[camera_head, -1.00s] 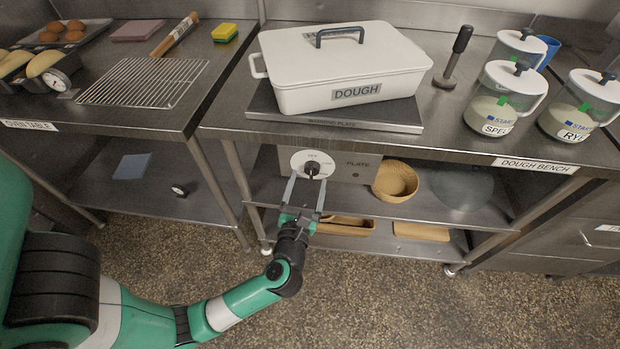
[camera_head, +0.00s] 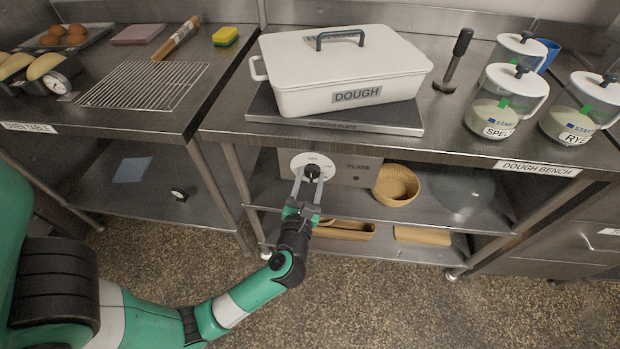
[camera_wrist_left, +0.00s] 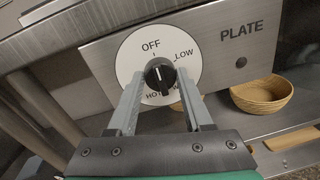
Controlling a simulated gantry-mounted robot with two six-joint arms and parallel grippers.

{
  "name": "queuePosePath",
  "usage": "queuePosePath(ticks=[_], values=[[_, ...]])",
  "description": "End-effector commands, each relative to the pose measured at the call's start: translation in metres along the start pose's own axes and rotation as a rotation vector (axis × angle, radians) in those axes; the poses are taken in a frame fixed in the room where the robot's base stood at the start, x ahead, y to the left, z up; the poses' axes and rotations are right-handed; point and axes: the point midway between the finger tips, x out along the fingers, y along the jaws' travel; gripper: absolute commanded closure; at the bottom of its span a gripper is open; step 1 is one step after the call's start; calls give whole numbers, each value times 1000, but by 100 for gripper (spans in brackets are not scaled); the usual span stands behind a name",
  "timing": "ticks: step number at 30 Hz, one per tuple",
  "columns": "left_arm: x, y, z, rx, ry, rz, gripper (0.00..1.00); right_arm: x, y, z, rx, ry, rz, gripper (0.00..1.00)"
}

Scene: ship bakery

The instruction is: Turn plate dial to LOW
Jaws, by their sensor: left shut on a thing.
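The plate dial (camera_head: 312,172) is a black knob on a round white face on the front panel under the dough bench. The wrist view shows the dial knob (camera_wrist_left: 160,76) with OFF at the top, LOW at upper right and HOT at the bottom; another label is partly hidden by a finger. The knob's white mark points up, near OFF. My left gripper (camera_head: 309,174) is shut on the knob, with one finger on each side, as the wrist view (camera_wrist_left: 159,78) also shows. My right gripper is not in view.
The PLATE panel (camera_head: 358,172) is fixed under the bench edge. A wicker bowl (camera_head: 396,186) stands on the shelf to its right. Above, a white dough box (camera_head: 340,66) sits on the warming plate (camera_head: 400,121). The floor in front is clear.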

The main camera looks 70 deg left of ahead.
Motion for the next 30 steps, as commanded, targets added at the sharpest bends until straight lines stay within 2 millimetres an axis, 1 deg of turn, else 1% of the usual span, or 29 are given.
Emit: queuePosePath(ticks=[8,14,20,30], values=[[0,0,2,37,4,-1,100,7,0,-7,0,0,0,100],[0,1,5,135,13,-3,100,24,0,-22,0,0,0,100],[0,1,8,293,25,-7,100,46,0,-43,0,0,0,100],[0,1,8,613,46,-11,100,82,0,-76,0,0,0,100]])
